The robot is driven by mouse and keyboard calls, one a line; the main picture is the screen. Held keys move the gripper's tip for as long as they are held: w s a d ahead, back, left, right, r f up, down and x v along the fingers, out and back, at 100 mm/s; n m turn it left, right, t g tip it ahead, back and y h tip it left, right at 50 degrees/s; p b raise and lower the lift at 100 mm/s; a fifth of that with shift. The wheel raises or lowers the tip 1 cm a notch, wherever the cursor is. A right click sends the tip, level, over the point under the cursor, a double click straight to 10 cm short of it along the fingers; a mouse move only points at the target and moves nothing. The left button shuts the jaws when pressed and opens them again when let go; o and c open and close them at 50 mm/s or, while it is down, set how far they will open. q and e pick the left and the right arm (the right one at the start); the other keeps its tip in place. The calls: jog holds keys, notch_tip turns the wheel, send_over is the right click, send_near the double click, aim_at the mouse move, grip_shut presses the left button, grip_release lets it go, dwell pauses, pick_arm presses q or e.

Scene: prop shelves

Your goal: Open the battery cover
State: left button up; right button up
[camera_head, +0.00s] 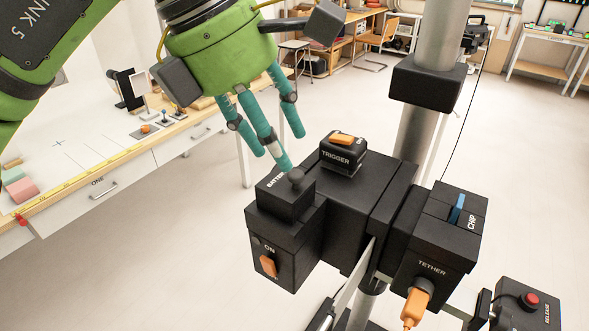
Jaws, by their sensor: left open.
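The battery cover (280,204) is a black box-shaped lid with a partly hidden label reading "BATT" and a small dark round knob (296,177) on top. It sits flat on the left end of a black device (345,217) and looks closed. My left gripper (279,150) is green with teal fingers, open and empty. Its fingers point down just above and behind the cover. One fingertip appears close to the knob and overlaps the label; I cannot tell whether it touches. My right gripper is not in view.
A trigger block (343,155) with an orange switch rises behind the cover. A chip slot (456,209), an orange tether plug (415,305) and a red release button (529,300) are at the right. A grey pole (412,135) stands behind. A workbench (100,185) is at the left.

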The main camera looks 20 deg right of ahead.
aim_at(296, 173)
pick_arm(q)
jog(key=w+f, duration=0.1)
jog(key=d+f, duration=0.1)
jog(key=w+f+p, duration=0.1)
jog(key=shift+w+d+f, duration=0.2)
jog(key=shift+w+d, duration=0.05)
jog(key=shift+w, duration=0.05)
jog(key=shift+x, duration=0.85)
jog(key=shift+s+d+p, duration=0.1)
jog(key=shift+s+p, duration=0.2)
jog(key=shift+s, duration=0.25)
jog(key=shift+s+f, duration=0.1)
jog(key=shift+s, duration=0.1)
jog(key=shift+w+f, duration=0.15)
jog(key=shift+w, duration=0.25)
jog(key=c, duration=0.6)
grip_shut()
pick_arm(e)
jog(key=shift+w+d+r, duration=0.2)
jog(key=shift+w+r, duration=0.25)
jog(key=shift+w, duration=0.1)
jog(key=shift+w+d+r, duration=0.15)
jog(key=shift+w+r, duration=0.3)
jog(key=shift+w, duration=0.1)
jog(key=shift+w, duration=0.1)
